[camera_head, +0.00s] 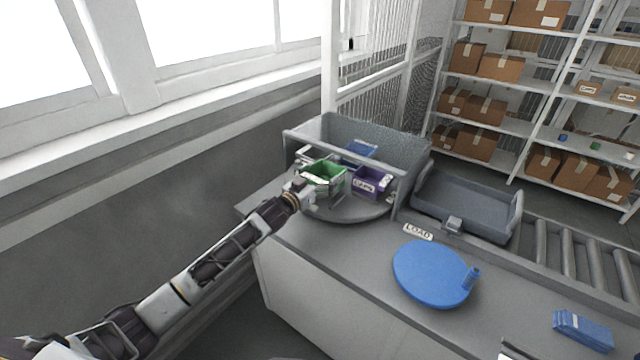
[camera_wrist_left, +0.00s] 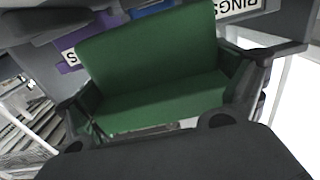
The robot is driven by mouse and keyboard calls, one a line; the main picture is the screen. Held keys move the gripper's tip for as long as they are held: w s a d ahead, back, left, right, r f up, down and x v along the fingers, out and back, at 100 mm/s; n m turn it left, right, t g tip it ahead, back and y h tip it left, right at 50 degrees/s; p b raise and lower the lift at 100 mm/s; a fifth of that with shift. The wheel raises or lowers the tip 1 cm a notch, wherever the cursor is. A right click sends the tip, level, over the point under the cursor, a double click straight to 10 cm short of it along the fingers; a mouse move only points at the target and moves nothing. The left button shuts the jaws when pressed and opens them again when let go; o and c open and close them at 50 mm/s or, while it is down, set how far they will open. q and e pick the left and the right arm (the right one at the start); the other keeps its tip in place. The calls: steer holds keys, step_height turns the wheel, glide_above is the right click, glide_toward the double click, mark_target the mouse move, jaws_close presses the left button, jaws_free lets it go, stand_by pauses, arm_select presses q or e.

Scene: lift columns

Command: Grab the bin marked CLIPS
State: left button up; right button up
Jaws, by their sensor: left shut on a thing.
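A green bin (camera_head: 330,174) sits on a round grey turntable (camera_head: 350,214) inside a grey open-fronted housing. My left gripper (camera_head: 308,190) is shut on the green bin. In the left wrist view the green bin (camera_wrist_left: 155,65) fills the space between the two fingers. Its label cannot be read. A purple bin (camera_head: 371,182) stands to its right with a white label that seems to read CAPS. A blue bin (camera_head: 358,151) stands behind. In the wrist view an upside-down label reads RINGS (camera_wrist_left: 238,8). My right gripper is not in view.
The housing's grey walls (camera_head: 400,146) and front bar surround the turntable. To the right are a grey tray (camera_head: 466,204), a LOAD label (camera_head: 418,231), a blue round plate (camera_head: 430,274), a roller conveyor (camera_head: 580,254) and a blue block (camera_head: 582,331). The counter between them is clear.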

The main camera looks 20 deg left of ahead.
arm_select(q)
step_height(320, 180, up, 15)
steer(key=shift+r, duration=0.15)
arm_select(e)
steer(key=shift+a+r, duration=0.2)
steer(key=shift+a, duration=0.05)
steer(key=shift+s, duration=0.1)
